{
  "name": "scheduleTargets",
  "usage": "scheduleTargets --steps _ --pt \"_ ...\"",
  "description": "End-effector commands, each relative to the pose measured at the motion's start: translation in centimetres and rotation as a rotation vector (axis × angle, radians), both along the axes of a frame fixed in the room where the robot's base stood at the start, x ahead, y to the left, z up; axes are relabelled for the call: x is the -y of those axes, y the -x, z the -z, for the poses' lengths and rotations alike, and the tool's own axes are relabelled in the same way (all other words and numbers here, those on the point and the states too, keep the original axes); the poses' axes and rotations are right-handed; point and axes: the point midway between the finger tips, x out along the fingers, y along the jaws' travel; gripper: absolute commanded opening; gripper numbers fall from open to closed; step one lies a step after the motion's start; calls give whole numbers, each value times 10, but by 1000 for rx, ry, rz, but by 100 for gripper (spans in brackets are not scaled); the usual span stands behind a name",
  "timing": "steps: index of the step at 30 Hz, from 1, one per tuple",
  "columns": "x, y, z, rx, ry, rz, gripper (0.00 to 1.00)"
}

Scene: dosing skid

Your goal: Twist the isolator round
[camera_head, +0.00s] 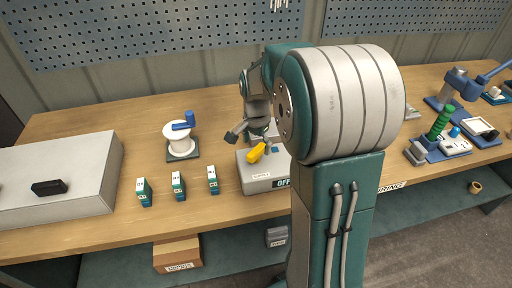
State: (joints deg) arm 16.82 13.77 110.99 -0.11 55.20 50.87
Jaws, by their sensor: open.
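The isolator is a grey box (265,184) on the bench with a yellow handle (257,152) on its top. The handle lies slanted across the top. A dark plate on the box's front reads OFF, and a small white label sits left of it. The right side of the box is hidden behind my arm. My gripper (251,138) is open, fingers pointing down, just above and behind the yellow handle. It looks empty. I cannot tell whether a finger touches the handle.
Three small green-and-white modules (178,186) stand left of the isolator. A white spool with a blue handle (180,138) stands behind them. A large grey box (60,185) fills the bench's left end. Blue and green fixtures (440,140) stand at the right. My arm covers the middle.

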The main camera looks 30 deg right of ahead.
Motion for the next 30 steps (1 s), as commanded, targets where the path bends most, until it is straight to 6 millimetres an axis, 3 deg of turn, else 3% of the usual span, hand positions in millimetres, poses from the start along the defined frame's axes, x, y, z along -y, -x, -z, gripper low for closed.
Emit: scheduleTargets --steps 12,22,24,30 --pt "0 -1 -36 3 1 0 91" --pt "0 0 -42 0 0 0 91" --pt "0 0 -42 0 0 -3 69" --pt "0 0 -43 0 0 -143 69"
